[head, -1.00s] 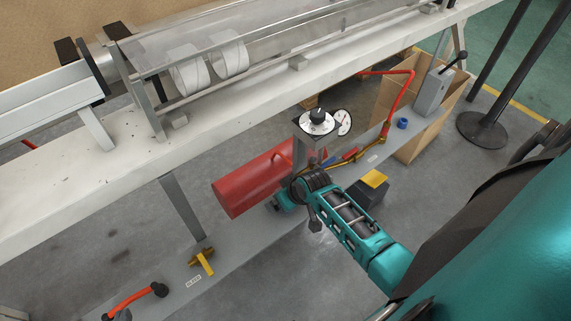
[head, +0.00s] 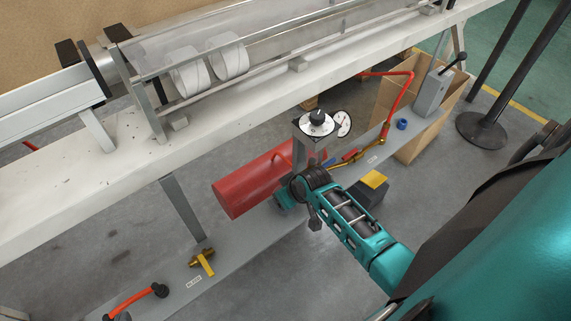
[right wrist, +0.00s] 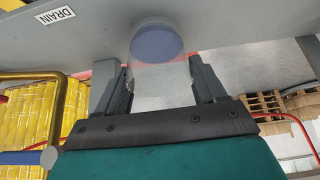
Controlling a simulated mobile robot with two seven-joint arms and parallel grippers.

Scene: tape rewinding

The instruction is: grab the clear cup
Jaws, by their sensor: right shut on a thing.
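In the right wrist view a clear cup (right wrist: 160,88) stands between the two dark fingers of my right gripper (right wrist: 159,72). The fingers are shut on its sides. A round blue surface (right wrist: 157,42) shows at the cup's far end, against a grey panel; I cannot tell whether it belongs to the cup. I cannot make out the clear cup in the head view.
A white bench (head: 60,183) with a clear tube and white rollers crosses the head view. A grey lower shelf (head: 240,262) carries a brass valve (head: 203,261), an orange-handled part (head: 135,301), a dial (head: 317,123) and a blue ring (head: 402,124). A cardboard box (head: 420,140) stands behind.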

